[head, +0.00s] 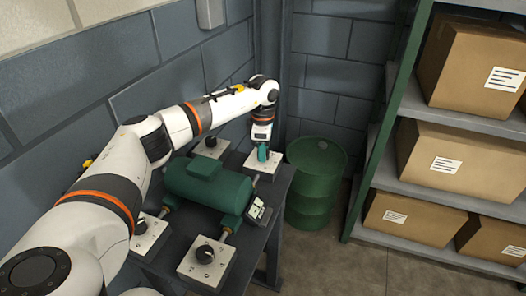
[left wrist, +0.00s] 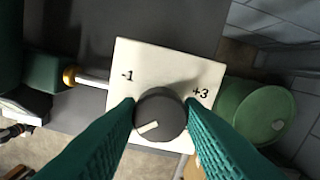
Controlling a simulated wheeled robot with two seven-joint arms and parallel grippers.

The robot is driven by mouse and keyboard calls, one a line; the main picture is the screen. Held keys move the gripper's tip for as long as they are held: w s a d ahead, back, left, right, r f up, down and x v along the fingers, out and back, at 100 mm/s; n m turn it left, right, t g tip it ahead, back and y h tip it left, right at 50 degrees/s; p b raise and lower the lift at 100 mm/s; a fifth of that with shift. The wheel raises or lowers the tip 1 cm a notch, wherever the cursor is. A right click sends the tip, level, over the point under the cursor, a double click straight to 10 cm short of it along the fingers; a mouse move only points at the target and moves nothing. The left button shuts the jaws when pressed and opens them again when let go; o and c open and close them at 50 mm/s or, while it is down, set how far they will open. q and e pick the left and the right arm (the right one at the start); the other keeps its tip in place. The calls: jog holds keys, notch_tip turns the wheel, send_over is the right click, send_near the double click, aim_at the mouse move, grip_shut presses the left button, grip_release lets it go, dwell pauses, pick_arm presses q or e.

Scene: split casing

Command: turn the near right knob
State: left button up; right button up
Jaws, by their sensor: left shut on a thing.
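My left gripper (head: 262,152) reaches down onto the back right knob plate of the green casing. In the left wrist view its teal fingers (left wrist: 160,110) are shut on a round dark knob (left wrist: 160,107), one on each side. The knob's pale pointer mark faces lower left. Its white plate (left wrist: 150,58) reads -1 at the left and +3 at the right. In the head view the fingers hide this knob, and its plate (head: 271,166) shows around them. The front right knob (head: 206,254) stands free on its own white plate. My right gripper is not in view.
The green casing (head: 208,184) lies mid-table, with a small display (head: 257,210) at its right. Other knobs sit at the front left (head: 140,227) and back left (head: 211,142). A green drum (head: 316,185) and a shelf with boxes (head: 455,120) stand to the right.

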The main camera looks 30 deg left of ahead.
pick_arm(q)
jog(key=m, duration=0.3)
jog(key=shift+w+m+b, duration=0.1)
jog(key=shift+m+b, duration=0.25)
jog(key=shift+m, duration=0.05)
jog(key=m, duration=0.3)
jog(key=shift+r, duration=0.1)
jog(key=m+b, duration=0.1)
jog(key=m, duration=0.3)
jog(key=shift+m, duration=1.5)
jog(key=shift+w, duration=0.1)
jog(key=o, duration=1)
notch_tip(320, 180, up, 12)
jog(key=b, duration=0.1)
jog(key=shift+b, duration=0.3)
